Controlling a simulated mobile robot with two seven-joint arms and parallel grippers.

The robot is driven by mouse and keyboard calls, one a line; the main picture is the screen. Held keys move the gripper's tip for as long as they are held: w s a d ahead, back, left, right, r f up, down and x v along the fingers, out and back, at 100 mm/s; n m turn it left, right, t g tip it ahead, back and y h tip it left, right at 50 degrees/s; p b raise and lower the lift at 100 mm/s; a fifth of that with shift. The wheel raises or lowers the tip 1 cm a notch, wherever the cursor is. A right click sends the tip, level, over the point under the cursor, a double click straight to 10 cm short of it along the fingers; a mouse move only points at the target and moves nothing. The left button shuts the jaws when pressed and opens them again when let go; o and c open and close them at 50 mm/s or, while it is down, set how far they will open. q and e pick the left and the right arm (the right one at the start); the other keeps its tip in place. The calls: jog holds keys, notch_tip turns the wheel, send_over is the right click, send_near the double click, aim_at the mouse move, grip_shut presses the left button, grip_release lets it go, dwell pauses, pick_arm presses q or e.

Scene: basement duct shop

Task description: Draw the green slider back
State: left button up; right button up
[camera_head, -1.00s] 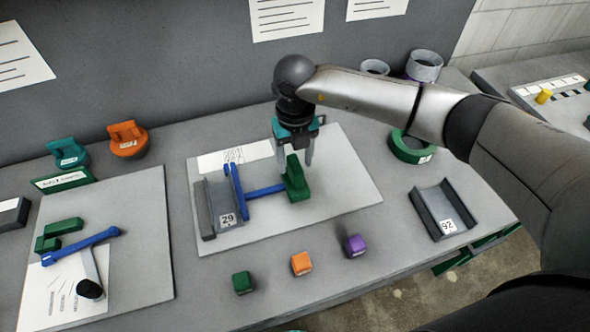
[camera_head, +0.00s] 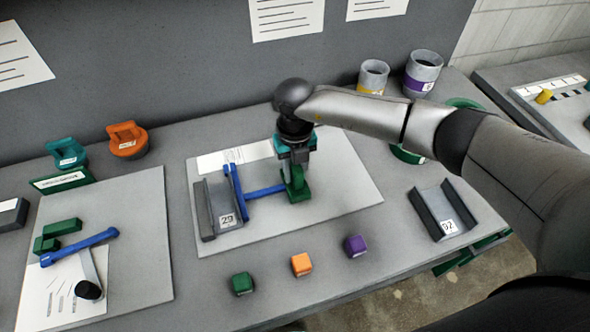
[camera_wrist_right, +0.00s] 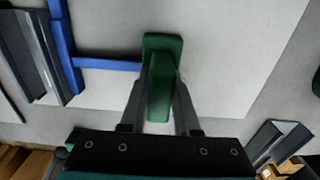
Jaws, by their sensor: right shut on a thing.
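The green slider (camera_head: 298,192) stands on the white board (camera_head: 345,185) at the right end of a blue rod (camera_head: 264,191). The rod runs left to a blue crossbar (camera_head: 235,190) beside the grey channel marked 29 (camera_head: 209,208). My right gripper (camera_head: 296,178) has come down from above and is shut on the slider's upright part. In the right wrist view the two fingers lie on either side of the green slider (camera_wrist_right: 160,80), with the blue rod (camera_wrist_right: 108,64) to its left. My left gripper is not in view.
Green (camera_head: 242,283), orange (camera_head: 301,263) and purple (camera_head: 356,245) cubes lie in front of the board. A grey channel (camera_head: 440,212) stands to the right. Another board at left (camera_head: 140,255) bears a blue-handled piece (camera_head: 80,246). Bare table lies between board and right channel.

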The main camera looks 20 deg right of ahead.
grip_shut()
dwell(0.8)
